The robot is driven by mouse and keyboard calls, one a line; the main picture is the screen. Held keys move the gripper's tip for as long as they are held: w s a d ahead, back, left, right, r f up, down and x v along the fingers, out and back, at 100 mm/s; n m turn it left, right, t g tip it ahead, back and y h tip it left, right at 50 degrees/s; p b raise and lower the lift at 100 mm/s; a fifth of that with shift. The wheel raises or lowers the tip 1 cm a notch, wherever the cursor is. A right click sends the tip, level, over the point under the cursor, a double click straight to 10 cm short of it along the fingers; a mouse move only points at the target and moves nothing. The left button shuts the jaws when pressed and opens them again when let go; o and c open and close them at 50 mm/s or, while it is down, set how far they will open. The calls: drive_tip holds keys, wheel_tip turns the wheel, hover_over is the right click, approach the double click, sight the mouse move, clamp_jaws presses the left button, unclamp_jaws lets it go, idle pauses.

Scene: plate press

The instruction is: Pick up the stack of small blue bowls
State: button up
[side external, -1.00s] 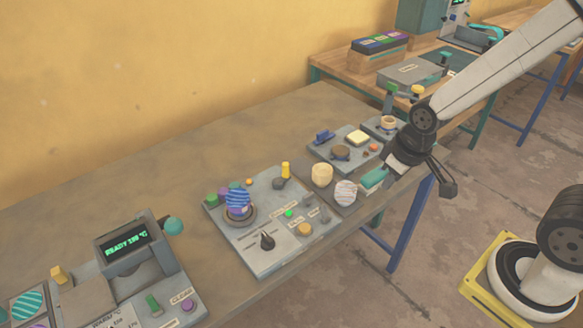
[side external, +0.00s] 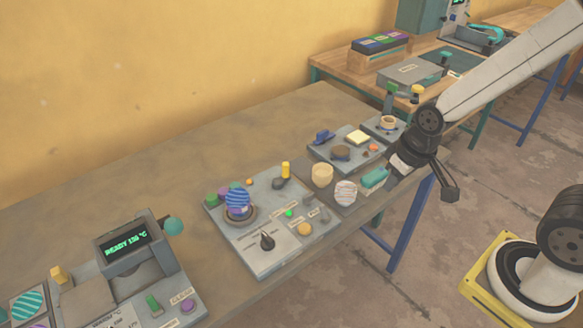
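I cannot make out a clear stack of small blue bowls. A small dark blue object (side external: 322,136) sits on the back left of a grey panel near the table's far end; its shape is too small to tell. A blue and purple striped round object (side external: 238,197) rests on a ring on a nearer panel. My gripper (side external: 422,186) is over the table's right edge, just right of a teal block (side external: 374,178). Its two dark fingers look spread apart, with nothing seen between them. It is well to the right of the dark blue object.
A cream cup (side external: 322,175) and a striped whitish ball (side external: 345,193) stand left of the teal block. A heated press with a lit display (side external: 126,244) stands at the front left. Knobs and buttons crowd the panels. The table's back strip along the wall is clear.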

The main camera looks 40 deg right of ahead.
drive_tip(key=o, duration=1)
drive_tip(key=m+t+y, duration=0.5)
drive_tip(key=m+y, duration=0.6)
drive_tip(key=m, duration=1.3)
approach(247, 202)
drive_tip(key=x, duration=0.4)
drive_tip(key=shift+w, duration=0.15)
drive_tip(key=shift+w+d+f+m, duration=0.1)
drive_tip(key=shift+w+f+m, duration=0.15)
drive_tip(key=shift+w+m, duration=0.3)
